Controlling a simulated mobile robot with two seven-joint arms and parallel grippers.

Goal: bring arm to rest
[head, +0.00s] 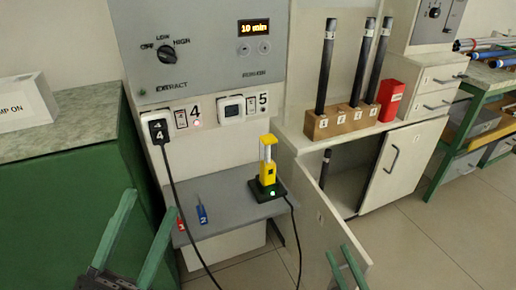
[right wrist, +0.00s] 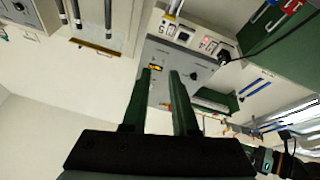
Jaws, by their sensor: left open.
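My left gripper (head: 154,202) comes up from the bottom left in the head view. Its two green fingers stand wide apart with nothing between them, in front of the green cabinet and the grey shelf. My right gripper (head: 338,252) shows only by its green fingers at the bottom edge, in front of the open cabinet door. In the right wrist view its fingers (right wrist: 160,72) are apart and empty, and that view is tilted strongly. Neither gripper appears to touch anything. Most of both arms is out of view.
A grey shelf (head: 225,222) carries a yellow device (head: 268,168) and red and blue small items. A black plug (head: 158,128) trails a cable past my left gripper. A cabinet door (head: 318,232) stands open near my right gripper. A wooden block (head: 340,124) holds dark rods. Floor at right is clear.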

